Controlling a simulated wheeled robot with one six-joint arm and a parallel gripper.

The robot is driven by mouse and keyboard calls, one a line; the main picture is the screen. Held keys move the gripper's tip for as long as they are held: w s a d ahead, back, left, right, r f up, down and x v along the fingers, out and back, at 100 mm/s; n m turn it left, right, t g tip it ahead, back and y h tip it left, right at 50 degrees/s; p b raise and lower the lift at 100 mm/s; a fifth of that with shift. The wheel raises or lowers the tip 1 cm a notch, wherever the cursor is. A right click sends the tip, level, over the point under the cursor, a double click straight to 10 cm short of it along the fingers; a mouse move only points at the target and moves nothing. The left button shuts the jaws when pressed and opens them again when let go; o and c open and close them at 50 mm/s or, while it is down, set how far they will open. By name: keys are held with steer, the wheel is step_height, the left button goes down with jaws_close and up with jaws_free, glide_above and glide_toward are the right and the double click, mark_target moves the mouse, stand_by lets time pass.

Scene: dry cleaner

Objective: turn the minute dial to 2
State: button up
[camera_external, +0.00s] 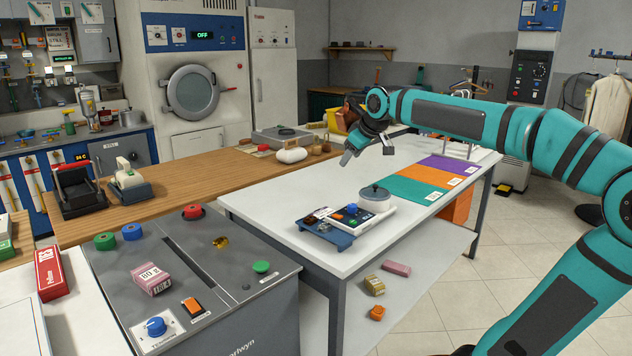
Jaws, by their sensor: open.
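A blue round knob (156,326) sits on a white plate with scale marks on the grey machine (225,300) at the front left. It may be the minute dial, but its label is too small to read. Other small dials show on the wall control box (530,76) at the upper right and on the blue panel (195,33) of the big machine at the back. My gripper (366,153) is open and empty, in the air above the white table, well away from the blue knob.
A pink box (151,278), an orange switch (192,306) and coloured buttons are on the grey machine. A wooden counter (195,173) runs behind.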

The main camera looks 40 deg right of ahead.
mark_target(352, 204)
steer(key=w+d+f+n+g+y, duration=0.15)
steer(key=w+d+f+g, duration=0.25)
steer(key=w+d+g, duration=0.5)
steer(key=f, duration=0.5)
steer(key=s+f+t, duration=0.1)
steer(key=f, duration=0.5)
steer(key=s+d+f+t, duration=0.1)
steer(key=f, duration=0.5)
steer(key=shift+s+m, duration=0.15)
steer(key=shift+m, duration=0.1)
steer(key=c, duration=1)
steer(key=shift+o, duration=0.2)
